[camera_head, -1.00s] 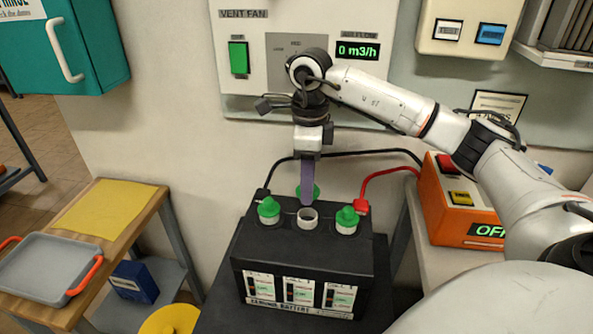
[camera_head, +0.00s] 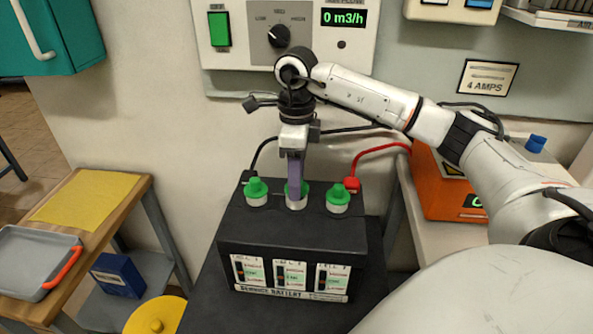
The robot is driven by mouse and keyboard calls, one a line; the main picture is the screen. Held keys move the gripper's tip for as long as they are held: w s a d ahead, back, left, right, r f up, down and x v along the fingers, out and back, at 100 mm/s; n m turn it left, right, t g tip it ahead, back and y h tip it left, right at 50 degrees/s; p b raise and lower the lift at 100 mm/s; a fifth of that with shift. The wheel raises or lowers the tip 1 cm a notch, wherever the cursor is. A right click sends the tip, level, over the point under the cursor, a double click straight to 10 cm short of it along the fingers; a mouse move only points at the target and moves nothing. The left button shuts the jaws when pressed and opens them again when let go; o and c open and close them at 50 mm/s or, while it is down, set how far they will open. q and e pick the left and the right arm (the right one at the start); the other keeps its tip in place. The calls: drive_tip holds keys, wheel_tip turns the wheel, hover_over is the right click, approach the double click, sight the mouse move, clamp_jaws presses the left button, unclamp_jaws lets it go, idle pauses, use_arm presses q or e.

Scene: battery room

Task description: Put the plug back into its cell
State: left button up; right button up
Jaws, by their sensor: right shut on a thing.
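My right gripper (camera_head: 295,178) reaches down over the black battery (camera_head: 290,240) and is shut on a green plug (camera_head: 304,188). The plug sits at the middle cell opening (camera_head: 297,203), mostly hidden behind the gripper's fingers; I cannot tell whether it is seated. The left cell has a green plug (camera_head: 257,188) and the right cell has another green plug (camera_head: 338,194), both upright. My left gripper is not in view.
A red clamp (camera_head: 352,184) and a black clamp (camera_head: 248,177) with cables sit behind the plugs. An orange charger (camera_head: 441,180) stands at right. A wooden table (camera_head: 88,238) with a grey tray (camera_head: 30,262) and yellow cloth (camera_head: 88,197) is at left. The vent fan panel (camera_head: 345,60) is behind my arm.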

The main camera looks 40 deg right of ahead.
idle(0.8)
drive_tip(key=shift+p, duration=0.3)
idle(0.8)
drive_tip(key=shift+f, duration=0.25)
idle(0.8)
drive_tip(key=o, duration=1.1)
drive_tip(key=shift+r, duration=0.1)
drive_tip(key=shift+r+p, duration=3.1)
drive_tip(key=shift+r, duration=0.35)
